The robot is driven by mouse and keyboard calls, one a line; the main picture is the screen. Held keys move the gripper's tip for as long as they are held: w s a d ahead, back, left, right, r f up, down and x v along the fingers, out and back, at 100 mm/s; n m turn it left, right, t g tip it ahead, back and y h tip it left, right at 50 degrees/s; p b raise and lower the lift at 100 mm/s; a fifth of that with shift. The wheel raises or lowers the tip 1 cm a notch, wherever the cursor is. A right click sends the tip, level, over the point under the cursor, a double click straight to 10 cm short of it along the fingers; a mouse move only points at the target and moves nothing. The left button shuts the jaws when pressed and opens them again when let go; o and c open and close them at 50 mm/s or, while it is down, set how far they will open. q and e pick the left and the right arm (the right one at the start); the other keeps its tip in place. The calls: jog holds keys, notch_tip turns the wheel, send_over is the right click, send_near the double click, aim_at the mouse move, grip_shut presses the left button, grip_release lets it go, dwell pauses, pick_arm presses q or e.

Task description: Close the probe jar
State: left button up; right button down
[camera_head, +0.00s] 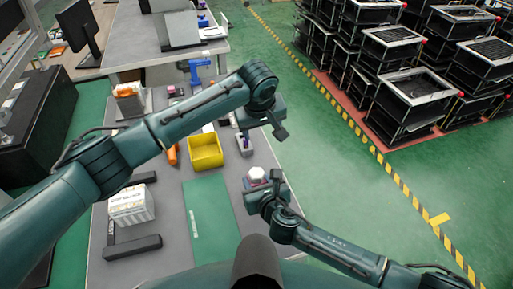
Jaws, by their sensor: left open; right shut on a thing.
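A small jar-like thing with a white top (257,173), which looks like the probe jar, is at the right edge of the grey table. My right gripper (265,186) is right at it and shut on it; the finger contact is partly hidden. Whether its white top is a seated lid is too small to tell. My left gripper (262,131) is open, above and beyond the jar, and apart from it. A small grey and purple object (244,144) is just below the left gripper in the picture; I cannot tell what it is.
A yellow bin (205,152) and a green mat (212,217) are on the table. A white labelled box (131,206) stands between dark bars at the left. A blue fixture (196,71) is at the back. Stacked black crates (408,88) stand right, beyond open green floor.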

aim_at(256, 172)
pick_arm(q)
jog(key=s+g, duration=0.1)
jog(key=s, duration=0.1)
jog(key=s+a+g, duration=0.1)
jog(key=s, duration=0.1)
jog(key=s+f+g, duration=0.1)
jog(key=s+g, duration=0.1)
jog(key=shift+s+a+y, duration=0.15)
jog(key=shift+y, duration=0.15)
jog(key=shift+f, duration=4)
jog(key=c, duration=0.9)
jog(key=o, duration=1)
jog(key=shift+c, duration=0.2)
jog(key=shift+r, duration=0.15)
